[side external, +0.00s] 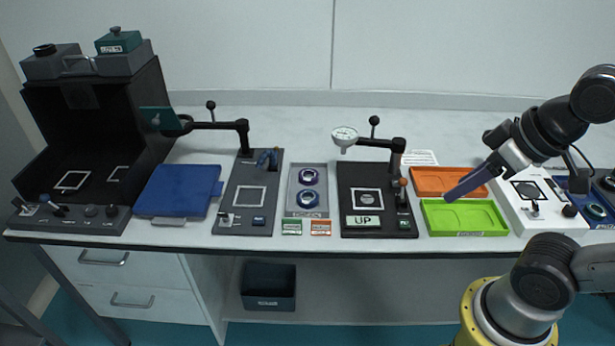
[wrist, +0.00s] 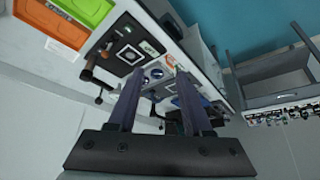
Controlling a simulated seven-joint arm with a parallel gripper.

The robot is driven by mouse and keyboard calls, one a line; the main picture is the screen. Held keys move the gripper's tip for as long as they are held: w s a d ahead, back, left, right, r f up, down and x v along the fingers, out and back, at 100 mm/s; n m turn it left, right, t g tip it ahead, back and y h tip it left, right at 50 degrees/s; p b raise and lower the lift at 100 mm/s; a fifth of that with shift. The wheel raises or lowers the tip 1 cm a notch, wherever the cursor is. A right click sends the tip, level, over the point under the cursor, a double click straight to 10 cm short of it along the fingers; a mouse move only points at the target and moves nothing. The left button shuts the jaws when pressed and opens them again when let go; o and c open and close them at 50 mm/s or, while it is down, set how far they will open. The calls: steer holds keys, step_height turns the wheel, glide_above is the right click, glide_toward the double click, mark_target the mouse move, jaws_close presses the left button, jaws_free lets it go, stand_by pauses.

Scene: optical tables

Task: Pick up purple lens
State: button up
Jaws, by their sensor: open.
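Two small round lenses with blue-purple rims lie on a grey tray (side external: 292,190) near the middle of the table. One is the rear lens (side external: 308,176), the other the front lens (side external: 305,198); I cannot tell for sure which is the purple one. In the wrist view they show small and far off, between the fingers. My gripper (side external: 452,194) hangs over the orange and green trays, well to the right of the lenses. Its two fingers (wrist: 156,80) are apart with nothing between them.
The orange tray (side external: 416,188) and green tray (side external: 432,229) lie below my gripper. Another post arm (side external: 215,125) stands left of the lenses.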

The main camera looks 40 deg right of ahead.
steer(key=shift+o, duration=0.2)
steer(key=o, duration=0.8)
steer(key=shift+c, duration=0.2)
